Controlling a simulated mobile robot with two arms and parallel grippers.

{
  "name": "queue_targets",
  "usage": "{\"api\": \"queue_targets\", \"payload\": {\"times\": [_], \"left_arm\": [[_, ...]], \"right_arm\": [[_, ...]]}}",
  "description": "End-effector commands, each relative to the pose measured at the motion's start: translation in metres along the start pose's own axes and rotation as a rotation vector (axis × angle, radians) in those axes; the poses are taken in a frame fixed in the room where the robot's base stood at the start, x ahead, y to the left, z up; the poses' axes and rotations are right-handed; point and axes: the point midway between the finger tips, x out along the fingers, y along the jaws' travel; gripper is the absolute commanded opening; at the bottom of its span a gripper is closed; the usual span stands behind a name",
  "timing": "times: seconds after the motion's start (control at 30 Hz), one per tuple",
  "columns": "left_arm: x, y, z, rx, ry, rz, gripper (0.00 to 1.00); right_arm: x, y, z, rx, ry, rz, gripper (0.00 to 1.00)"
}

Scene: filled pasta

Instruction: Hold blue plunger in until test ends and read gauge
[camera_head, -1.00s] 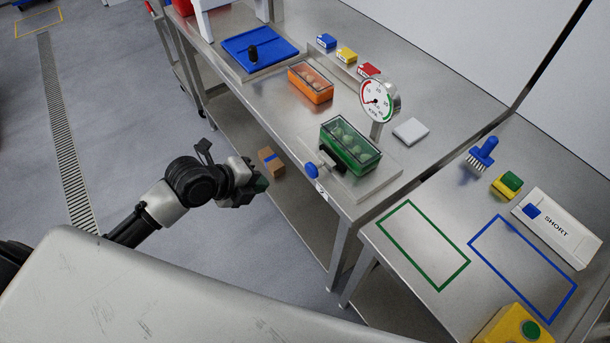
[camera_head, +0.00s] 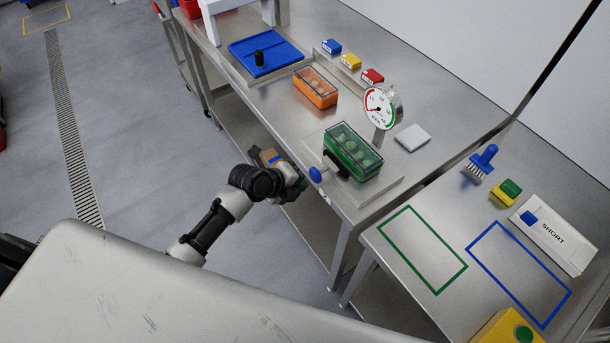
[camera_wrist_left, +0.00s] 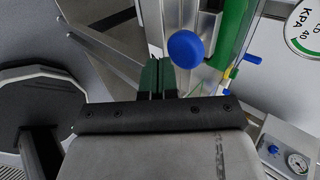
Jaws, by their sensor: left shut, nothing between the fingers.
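The blue plunger (camera_head: 316,174) sticks out from the front of the test fixture at the bench's near edge; its round knob (camera_wrist_left: 185,48) is large in the left wrist view. My left gripper (camera_head: 298,184) is just left of the knob and slightly lower, with a small gap seeming to remain. Its green fingers (camera_wrist_left: 158,78) are shut and empty. A green tray with a clear lid (camera_head: 352,152) sits in the fixture behind the plunger. The round gauge (camera_head: 380,107) stands behind the tray; its needle is too small to read surely. My right gripper is not in view.
An orange tray (camera_head: 315,87) and small blue, yellow and red blocks lie farther back. A white pad (camera_head: 412,138) is right of the gauge. The right table holds a blue brush (camera_head: 483,160), a SHORT box (camera_head: 553,241) and outlined areas.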

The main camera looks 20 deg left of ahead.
Motion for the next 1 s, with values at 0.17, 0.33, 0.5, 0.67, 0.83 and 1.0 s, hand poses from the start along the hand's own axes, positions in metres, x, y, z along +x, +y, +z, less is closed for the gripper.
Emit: {"api": "queue_targets", "payload": {"times": [0.17,0.33,0.5,0.67,0.83,1.0], "left_arm": [[0.011,-0.012,0.000,-0.003,0.001,0.001,0.00],[0.014,-0.013,0.000,-0.001,0.000,0.002,0.00],[0.014,-0.013,0.000,-0.001,0.000,0.002,0.00],[0.018,-0.015,0.001,0.005,-0.001,0.000,0.00],[0.027,-0.022,0.002,0.007,-0.002,-0.002,0.00],[0.029,-0.026,0.001,0.000,-0.001,0.000,0.00]], "right_arm": [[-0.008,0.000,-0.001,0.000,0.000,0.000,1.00],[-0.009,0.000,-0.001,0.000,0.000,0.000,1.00],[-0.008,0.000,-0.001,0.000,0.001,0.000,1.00],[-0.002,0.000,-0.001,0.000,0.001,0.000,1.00],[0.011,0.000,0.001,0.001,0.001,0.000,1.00],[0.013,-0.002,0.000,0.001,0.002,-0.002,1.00]]}}
